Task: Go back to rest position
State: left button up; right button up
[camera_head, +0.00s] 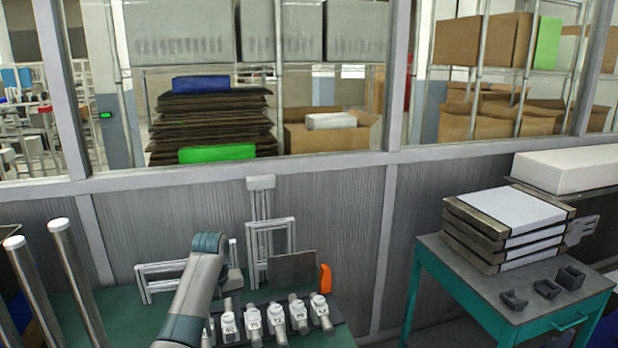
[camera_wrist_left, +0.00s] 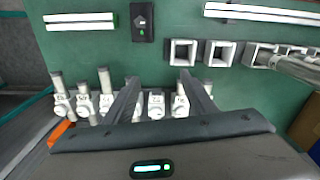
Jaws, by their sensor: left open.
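My left arm comes up from the bottom of the head view and bends over the left table. Its left gripper is mostly hidden there behind the forearm, near the row of white fittings. In the left wrist view the left gripper (camera_wrist_left: 158,78) shows two dark fingers spread apart with nothing between them. It is above the green table (camera_wrist_left: 160,50), over the row of white fittings (camera_wrist_left: 105,104). The same row of fittings (camera_head: 277,320) shows in the head view, with an orange piece (camera_head: 325,278) at its right end. My right gripper is out of both views.
White frames (camera_head: 160,283) and a dark panel (camera_head: 293,269) stand behind the fittings. Metal posts (camera_head: 73,265) rise at the left. A second green table (camera_head: 470,292) at the right carries stacked cases (camera_head: 515,213) and small dark trays (camera_head: 547,288). A windowed wall closes the back.

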pick_arm(q)
jog(key=s+f+m+t, duration=0.1)
jog(key=s+f+m, duration=0.1)
jog(key=s+f, duration=0.85)
jog(key=s+f+m+t, duration=0.1)
jog(key=s+f+m, duration=0.1)
jog(key=s+f, duration=0.85)
jog(key=s+r+m+t, duration=0.15)
jog(key=s+r, duration=0.25)
jog(key=s, duration=1.1)
jog(key=s+r+m, duration=0.2)
jog(key=s+r, duration=0.1)
jog(key=s, duration=1.1)
notch_tip(320, 180, down, 30)
jog(key=g+b, duration=0.2)
jog(key=b, duration=0.2)
jog(key=s+a+f+b, duration=0.3)
jog(key=s+f, duration=1.6)
jog(key=f, duration=0.4)
jog(key=shift+f+g, duration=0.2)
jog(key=shift+g, duration=0.25)
